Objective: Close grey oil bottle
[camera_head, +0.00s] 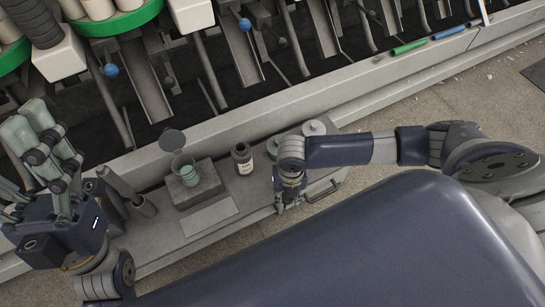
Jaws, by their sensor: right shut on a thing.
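The grey oil bottle (243,158), a small dark grey bottle with a pale label, stands upright on the narrow bench. Its top looks dark, and I cannot tell if a cap is on it. My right gripper (286,207) is low over the bench, to the right of the bottle and apart from it. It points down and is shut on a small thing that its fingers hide. My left gripper (22,158) is at the far left, away from the bottle, with its grey-green fingers spread and nothing seen between them.
A flat grey plate (209,216) lies in front. Round pale discs (315,128) sit behind my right gripper. A bench handle (322,191) is to its right. Winder machinery lines the back.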

